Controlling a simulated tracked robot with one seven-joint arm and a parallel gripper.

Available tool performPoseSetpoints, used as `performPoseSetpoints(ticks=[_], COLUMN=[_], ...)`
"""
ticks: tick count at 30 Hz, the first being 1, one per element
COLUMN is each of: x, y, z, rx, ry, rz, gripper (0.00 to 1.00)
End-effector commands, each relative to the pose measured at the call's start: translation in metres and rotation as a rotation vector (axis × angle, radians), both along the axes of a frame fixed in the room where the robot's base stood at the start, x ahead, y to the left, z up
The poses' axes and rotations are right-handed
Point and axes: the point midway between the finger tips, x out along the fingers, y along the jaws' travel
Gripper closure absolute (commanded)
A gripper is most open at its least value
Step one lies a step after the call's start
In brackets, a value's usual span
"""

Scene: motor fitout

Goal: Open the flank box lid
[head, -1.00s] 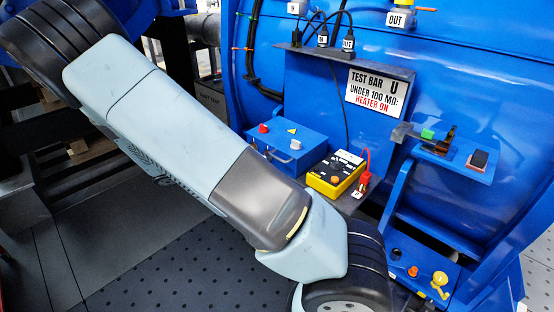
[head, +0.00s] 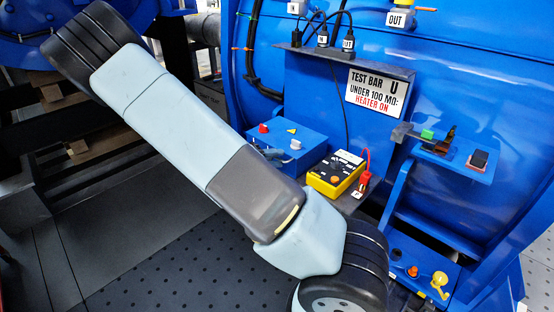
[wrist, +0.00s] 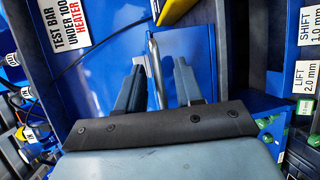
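The flank box is most likely the blue box (head: 306,155) beside the yellow meter in the head view. Its lid (head: 310,138), with a red knob and a small warning triangle, looks flat and shut. My gripper (head: 268,152) is at the box's front left in the head view, mostly hidden behind my arm. In the wrist view my gripper (wrist: 158,72) has its two grey fingers apart. A thin metal bar (wrist: 155,75), probably the box's handle, stands between them, closer to the left finger. I cannot tell whether that finger touches it.
The yellow meter (head: 336,175) with a red plug stands right of the box. A blue panel with a test sign (head: 378,92) rises behind. A blue bracket shelf (head: 460,165) is at the right. Open dark floor (head: 180,270) lies in front.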

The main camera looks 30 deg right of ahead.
Motion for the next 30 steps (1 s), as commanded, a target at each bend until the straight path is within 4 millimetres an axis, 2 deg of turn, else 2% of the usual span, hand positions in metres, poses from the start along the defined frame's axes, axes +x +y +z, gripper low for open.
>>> performPoseSetpoints(ticks=[4,13,24,30], x=[-0.0008,-0.0007,-0.0007,-0.0010], y=[-0.0071,-0.0080,-0.0078,-0.0076], z=[-0.0016,-0.0016,-0.0019,-0.0024], rx=[0.001,0.001,0.002,0.003], ry=[0.000,0.000,0.001,0.002], rz=[-0.001,0.000,0.000,0.000], gripper=[0.64,0.65,1.00,1.00])
